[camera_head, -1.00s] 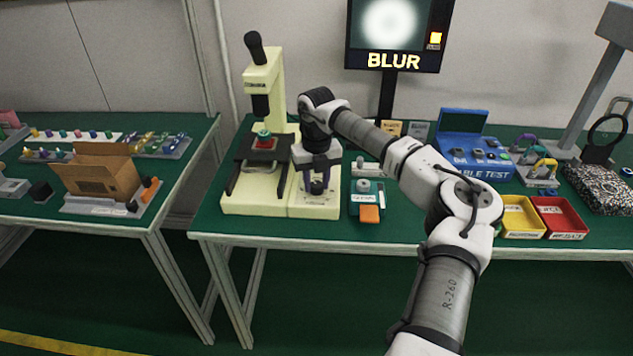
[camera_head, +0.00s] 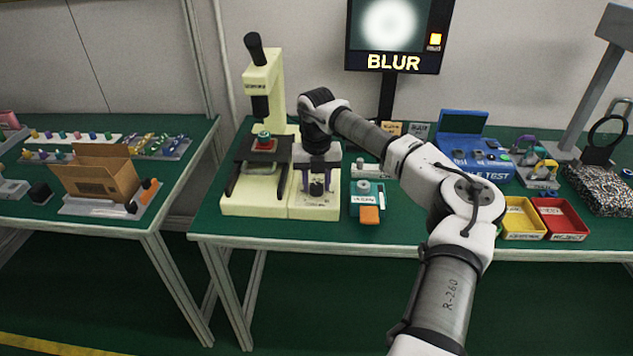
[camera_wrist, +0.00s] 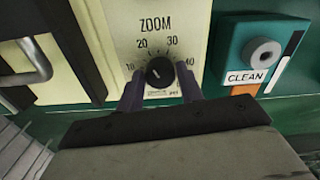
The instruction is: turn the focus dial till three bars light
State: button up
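A black round dial (camera_wrist: 160,72) sits on a cream panel (camera_wrist: 118,20) marked ZOOM, with numbers 10 to 40 around it; it also shows on the microscope base in the head view (camera_head: 316,187). No dial marked focus is readable. My gripper (camera_wrist: 159,90) is open, its purple fingers on either side of the dial with gaps to it; in the head view my gripper (camera_head: 318,178) hangs over the base front. The monitor (camera_head: 392,35) shows a blurred white disc, the word BLUR and one small orange light; three lit bars are not seen.
A teal block (camera_wrist: 240,50) marked CLEAN stands right of the panel. The microscope's dark stage (camera_head: 250,178) is to the left. A blue test box (camera_head: 465,140) and yellow (camera_head: 522,218) and red (camera_head: 561,218) trays are right.

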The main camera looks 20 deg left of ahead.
aim_at(316, 185)
jog(key=o, duration=0.3)
notch_tip(316, 185, up, 14)
jog(key=b, duration=0.1)
jog(key=shift+b, duration=0.35)
jog(key=shift+f, duration=0.15)
